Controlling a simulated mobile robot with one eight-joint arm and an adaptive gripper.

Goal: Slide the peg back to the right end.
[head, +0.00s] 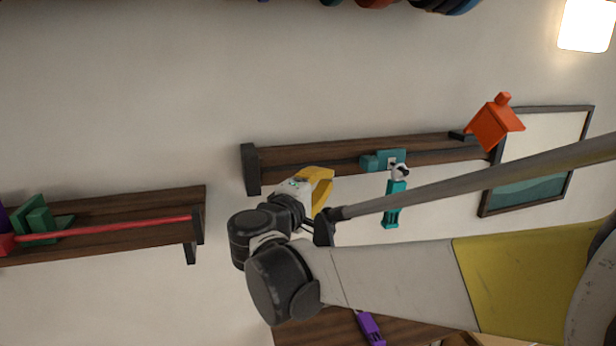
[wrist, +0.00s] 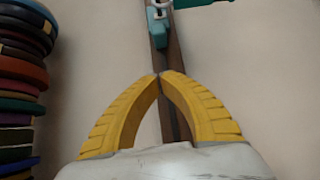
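The teal peg (head: 370,161) sits on a dark wooden rail (head: 310,158), right of the rail's middle in the head view. A white and black piece and a hanging teal block (head: 395,207) are just below it. My gripper (head: 330,181) is left of the peg and apart from it, near the rail's lower edge. In the wrist view the peg (wrist: 157,35) is ahead of my yellow fingertips (wrist: 159,76), with a gap between. The fingertips meet with nothing visible between them. The rail runs behind the fingers.
An orange house-shaped piece (head: 495,124) is at the rail's right end, by a framed picture (head: 540,195). A dark end block (head: 250,169) closes the left end. Another rail (head: 120,212) with a red rod is at left. Coloured round items (wrist: 20,75) line the wrist view's left.

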